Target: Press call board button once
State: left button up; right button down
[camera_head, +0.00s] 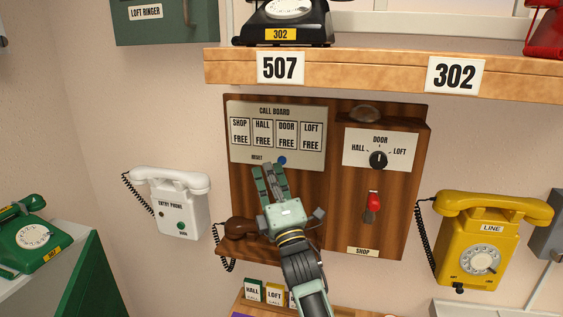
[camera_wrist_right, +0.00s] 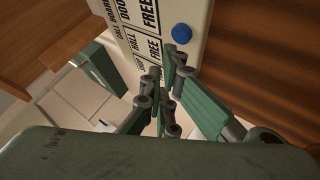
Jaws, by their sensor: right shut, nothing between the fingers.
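The call board (camera_head: 277,108) is a pale panel on a dark wooden board, with windows for SHOP, HALL, DOOR and LOFT that all read FREE. Its small blue button (camera_head: 282,160) sits at the lower edge, right of the word RESET. My right gripper (camera_head: 269,168) is in front of the wooden board with its fingertips just left of and below the button. In the right wrist view the fingers (camera_wrist_right: 168,95) are shut and empty, and the blue button (camera_wrist_right: 181,33) shows beyond the tips, apart from them in the picture. My left gripper is not in view.
On the same board are a rotary DOOR selector (camera_head: 378,160), a red lever (camera_head: 373,202) and a brown handset (camera_head: 241,228). A white entry phone (camera_head: 177,203) hangs left, a yellow phone (camera_head: 486,240) right. A wooden shelf (camera_head: 350,72) runs above.

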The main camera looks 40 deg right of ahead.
jog(key=s+a, duration=0.3)
jog(key=shift+a+p, duration=0.3)
jog(key=shift+p, duration=0.05)
dwell(0.7)
